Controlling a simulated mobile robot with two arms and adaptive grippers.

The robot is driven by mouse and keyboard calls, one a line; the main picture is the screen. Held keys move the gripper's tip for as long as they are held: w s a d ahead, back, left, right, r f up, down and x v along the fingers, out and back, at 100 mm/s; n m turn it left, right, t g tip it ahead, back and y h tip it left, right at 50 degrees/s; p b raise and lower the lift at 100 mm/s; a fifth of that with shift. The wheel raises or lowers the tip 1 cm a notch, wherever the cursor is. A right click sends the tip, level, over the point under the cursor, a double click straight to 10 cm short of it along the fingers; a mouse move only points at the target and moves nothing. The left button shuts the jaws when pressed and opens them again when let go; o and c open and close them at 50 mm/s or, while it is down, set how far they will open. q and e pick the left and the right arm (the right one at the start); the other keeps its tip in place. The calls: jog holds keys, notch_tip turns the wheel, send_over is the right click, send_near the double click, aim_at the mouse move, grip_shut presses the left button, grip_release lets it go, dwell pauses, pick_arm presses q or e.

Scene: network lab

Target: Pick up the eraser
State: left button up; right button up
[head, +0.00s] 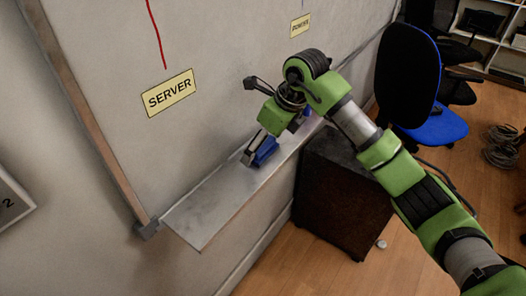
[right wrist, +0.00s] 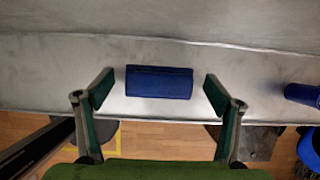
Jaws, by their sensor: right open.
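A blue eraser (head: 264,151) lies on the metal ledge of the whiteboard in the head view, partly hidden by my right gripper. In the right wrist view the eraser (right wrist: 159,82) is a dark blue block, lying lengthwise across the picture between the two fingers. My right gripper (head: 247,120) is above the ledge, with its fingers spread. In the right wrist view the open right gripper (right wrist: 158,91) has one finger on each side of the eraser, with a gap at both ends. My left gripper is not in view.
The ledge (head: 205,208) runs along the whiteboard (head: 110,50). Another blue object (right wrist: 303,95) is on the ledge to the right in the right wrist view. A dark cabinet (head: 335,205) stands below the ledge, and a blue chair (head: 408,75) is behind my right arm.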

jog(key=shift+c, duration=0.4)
jog(key=c, duration=1.1)
jog(key=shift+r, duration=0.1)
jog(key=shift+r, duration=0.2)
notch_tip(320, 180, up, 4)
jog(key=shift+f+p, duration=0.25)
jog(key=shift+p, duration=0.95)
jog(key=s+d+r, duration=0.2)
jog(key=s+r, duration=0.1)
jog(key=s, duration=0.1)
jog(key=s+d+r+p, duration=0.1)
jog(key=s+d+r, duration=0.1)
jog(key=s+r, duration=0.1)
jog(key=s+d+r+p, duration=0.1)
jog(key=s+d+r, duration=0.2)
jog(key=s, duration=0.2)
jog(key=shift+s, duration=0.15)
